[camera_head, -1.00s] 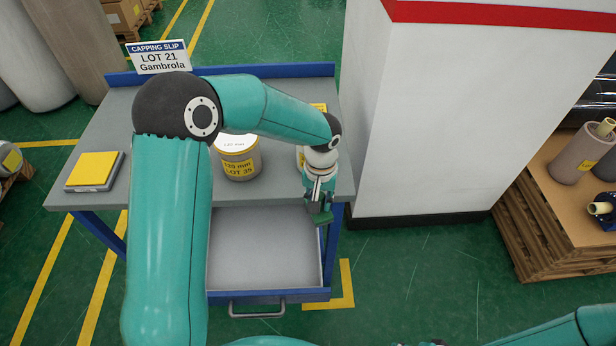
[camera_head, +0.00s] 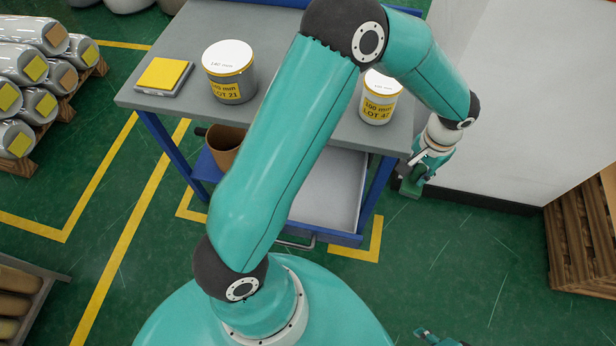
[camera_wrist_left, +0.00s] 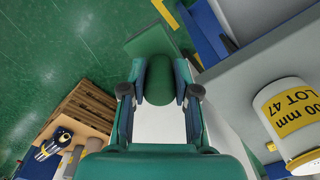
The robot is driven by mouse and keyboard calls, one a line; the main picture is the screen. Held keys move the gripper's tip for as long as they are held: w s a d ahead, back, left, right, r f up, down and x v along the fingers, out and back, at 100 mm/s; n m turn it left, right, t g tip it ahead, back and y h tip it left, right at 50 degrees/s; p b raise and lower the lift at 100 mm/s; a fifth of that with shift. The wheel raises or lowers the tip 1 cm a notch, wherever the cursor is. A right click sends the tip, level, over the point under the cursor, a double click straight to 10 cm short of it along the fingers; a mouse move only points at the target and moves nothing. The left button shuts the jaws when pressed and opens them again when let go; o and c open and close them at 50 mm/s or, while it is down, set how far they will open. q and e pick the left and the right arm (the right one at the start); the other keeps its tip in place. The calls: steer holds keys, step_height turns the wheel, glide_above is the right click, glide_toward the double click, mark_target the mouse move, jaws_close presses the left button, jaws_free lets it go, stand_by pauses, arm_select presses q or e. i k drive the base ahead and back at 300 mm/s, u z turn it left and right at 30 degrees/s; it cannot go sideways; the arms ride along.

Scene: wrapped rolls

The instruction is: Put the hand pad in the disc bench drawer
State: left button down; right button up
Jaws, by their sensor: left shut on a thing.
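My left gripper (camera_head: 420,170) is shut on the green hand pad (camera_head: 409,188), holding it in the air beside the bench's right end. In the left wrist view the two fingers (camera_wrist_left: 160,92) close on the pad's rounded handle, and its flat green plate (camera_wrist_left: 152,38) shows beyond them over the floor. The disc bench (camera_head: 285,50) has a grey top and blue frame. Its drawer (camera_head: 340,185) is pulled out; the visible part of its grey floor is bare, the rest hidden behind my left arm. My right gripper (camera_head: 436,337) only just shows at the bottom edge.
On the bench stand a LOT 21 tub (camera_head: 229,72), a LOT 47 tub (camera_head: 379,98) and a yellow-topped block (camera_head: 164,75). A brown bin (camera_head: 223,150) sits beneath. A white wall block (camera_head: 520,90) rises at right. Wrapped rolls (camera_head: 35,70) lie at left.

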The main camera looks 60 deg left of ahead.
mark_target(302, 195)
steer(key=u, duration=0.05)
steer(key=k, duration=1.6)
steer(key=u, duration=0.35)
steer(key=i, duration=1.5)
steer(key=z, duration=0.05)
